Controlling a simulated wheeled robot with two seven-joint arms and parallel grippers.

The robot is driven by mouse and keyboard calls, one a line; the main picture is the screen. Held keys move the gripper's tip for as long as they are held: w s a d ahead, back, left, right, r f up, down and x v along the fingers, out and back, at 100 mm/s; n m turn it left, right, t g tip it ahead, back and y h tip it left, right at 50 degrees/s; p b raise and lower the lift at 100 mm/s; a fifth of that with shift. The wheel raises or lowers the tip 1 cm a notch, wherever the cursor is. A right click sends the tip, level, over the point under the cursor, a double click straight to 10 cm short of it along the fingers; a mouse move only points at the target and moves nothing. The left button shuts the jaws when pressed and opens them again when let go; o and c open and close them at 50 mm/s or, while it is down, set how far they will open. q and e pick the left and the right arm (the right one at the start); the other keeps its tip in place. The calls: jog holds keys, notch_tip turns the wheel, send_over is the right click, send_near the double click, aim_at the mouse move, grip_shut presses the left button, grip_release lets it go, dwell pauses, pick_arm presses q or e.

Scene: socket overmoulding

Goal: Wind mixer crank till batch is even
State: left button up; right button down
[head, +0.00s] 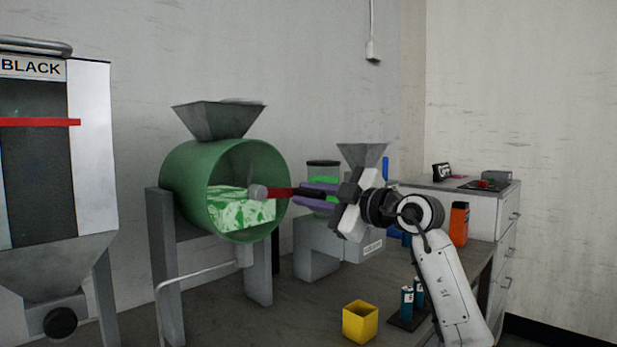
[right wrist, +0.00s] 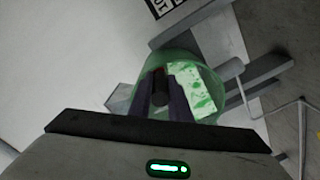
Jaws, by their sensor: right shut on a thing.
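The green mixer drum (head: 180,190) lies on its side on grey stands, its open mouth facing right. The crank's grey hub (head: 258,192) sits at the drum's mouth, with a dark red handle (head: 285,192) pointing right. My right gripper (head: 315,193), with purple fingers, is shut on the crank handle. In the right wrist view the fingers close around the handle, and the drum (right wrist: 140,82) and batch (right wrist: 195,90) show behind. My left gripper is not in view.
A hopper (head: 95,150) labelled BLACK stands at the left. A grey machine (head: 315,250) with a small hopper is behind my right gripper. A yellow cup (head: 360,322) and blue bottles (head: 407,300) stand in front. An orange container (head: 459,224) is near the drawer cabinet (head: 507,225).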

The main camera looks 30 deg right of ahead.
jog(key=f+m+p, duration=0.1)
jog(key=p, duration=0.1)
jog(key=a+f+m+p, duration=0.1)
jog(key=f, duration=0.1)
jog(key=shift+s+f+m+p, duration=0.1)
jog(key=shift+f+m+p, duration=0.15)
jog(key=shift+m+p, duration=0.15)
dwell(0.4)
jog(key=c, duration=1.6)
grip_release()
jog(key=shift+a, duration=0.1)
jog(key=shift+c, duration=0.2)
